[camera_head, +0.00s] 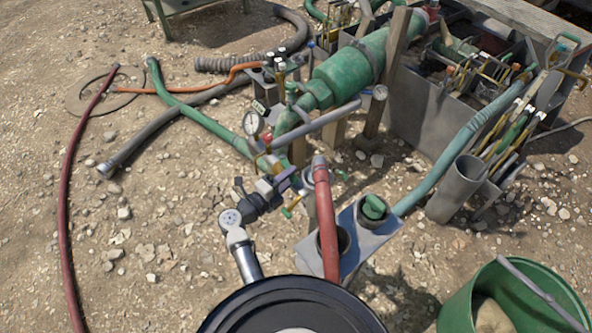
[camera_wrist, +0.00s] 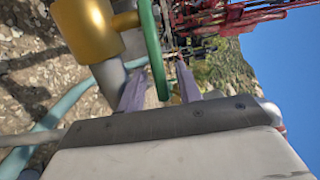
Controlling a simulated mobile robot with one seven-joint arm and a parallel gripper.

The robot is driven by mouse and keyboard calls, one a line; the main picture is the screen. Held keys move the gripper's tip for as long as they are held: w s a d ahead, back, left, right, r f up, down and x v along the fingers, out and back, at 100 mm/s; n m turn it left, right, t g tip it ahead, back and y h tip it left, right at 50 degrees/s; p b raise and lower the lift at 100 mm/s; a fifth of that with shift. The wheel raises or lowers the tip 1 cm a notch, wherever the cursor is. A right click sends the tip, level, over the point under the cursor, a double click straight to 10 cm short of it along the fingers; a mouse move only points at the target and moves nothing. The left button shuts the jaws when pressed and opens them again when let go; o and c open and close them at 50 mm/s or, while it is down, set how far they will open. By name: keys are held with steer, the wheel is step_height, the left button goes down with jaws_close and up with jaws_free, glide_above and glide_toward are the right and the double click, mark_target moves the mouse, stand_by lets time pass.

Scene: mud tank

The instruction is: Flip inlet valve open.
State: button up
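A brass valve body (camera_wrist: 88,28) with a curved green handle (camera_wrist: 150,45) fills the upper left of the wrist view. I take this to be the inlet valve. My gripper (camera_wrist: 160,88) has its two pale purple fingers apart, with the green handle passing between them. A gap shows between the handle and the right finger; I cannot tell whether the left finger touches it. In the head view my gripper (camera_head: 293,178) is at the pipework left of a red hose top. A small green and yellow handle (camera_head: 293,207) shows just below it; the valve body is mostly hidden there.
A pressure gauge (camera_head: 253,123) and a green cylinder (camera_head: 350,72) stand behind my gripper. The red hose (camera_head: 326,225) runs down into a grey two-hole block (camera_head: 368,243). A green bucket (camera_head: 460,312) stands lower right. Hoses lie on open gravel to the left.

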steer(key=shift+x, duration=1.65)
jaws_close()
